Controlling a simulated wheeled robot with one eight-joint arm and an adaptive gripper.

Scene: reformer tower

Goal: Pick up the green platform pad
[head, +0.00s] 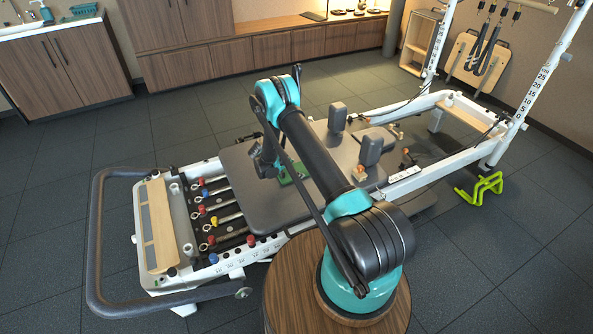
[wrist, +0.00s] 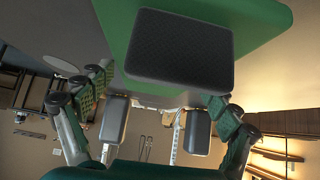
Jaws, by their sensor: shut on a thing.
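The green platform pad (wrist: 265,22) fills the top of the wrist view, a green board with a dark textured grey patch (wrist: 180,48) on it. My gripper (wrist: 160,92) has one finger on each side of its near end and is shut on it. In the head view a small part of the pad (head: 291,177) shows green over the grey carriage (head: 255,195), beside my gripper (head: 272,165). My arm hides much of the pad and the gripper there. I cannot tell whether the pad touches the carriage or is held just above it.
Two grey shoulder rests (head: 337,117) (head: 371,151) stand up on the carriage to the right. Coloured springs (head: 213,220) and a dark foot bar (head: 95,235) lie to the left. A round wooden stand (head: 292,290) is in front. A bright green frame (head: 480,188) sits on the floor.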

